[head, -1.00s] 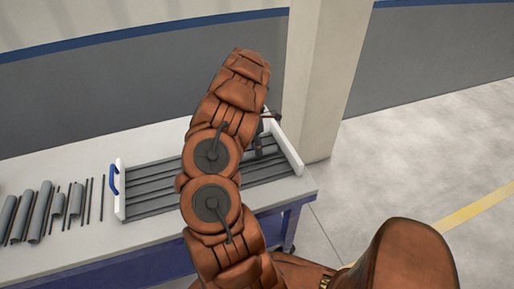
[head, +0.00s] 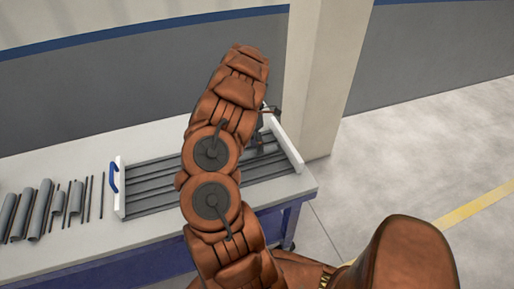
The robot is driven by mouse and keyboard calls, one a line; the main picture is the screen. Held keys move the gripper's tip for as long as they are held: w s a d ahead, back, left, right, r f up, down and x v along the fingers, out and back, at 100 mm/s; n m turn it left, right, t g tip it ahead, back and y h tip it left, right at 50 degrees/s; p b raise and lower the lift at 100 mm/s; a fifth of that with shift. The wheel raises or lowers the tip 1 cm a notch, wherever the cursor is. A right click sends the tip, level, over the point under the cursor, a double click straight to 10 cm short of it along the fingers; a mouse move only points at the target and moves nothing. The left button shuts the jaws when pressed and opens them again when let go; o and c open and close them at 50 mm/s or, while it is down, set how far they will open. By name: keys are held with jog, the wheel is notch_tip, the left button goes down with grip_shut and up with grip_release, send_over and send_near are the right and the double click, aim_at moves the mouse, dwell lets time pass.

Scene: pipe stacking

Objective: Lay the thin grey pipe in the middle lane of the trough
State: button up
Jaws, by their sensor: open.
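The trough (head: 150,209) lies on the table, with white end walls and long grey lanes running left to right. My arm crosses in front of it and hides much of its middle. My gripper (head: 262,146) is partly hidden behind my arm, over the right part of the trough; it is open. Thin grey pipes (head: 88,199) stand out among a row of pipes left of the trough, and another thin one (head: 102,197) lies closest to it. Whether a thin pipe lies in the middle lane, I cannot tell.
Several thicker grey pipes (head: 41,210) lie side by side on the table (head: 70,254) at the left. A blue handle (head: 114,178) sits on the trough's left end wall. A pale pillar (head: 318,80) stands behind the table's right end. Open floor lies to the right.

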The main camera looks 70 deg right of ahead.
jog(key=v, duration=1)
jog(key=shift+r, duration=0.4)
jog(key=shift+w, duration=0.2)
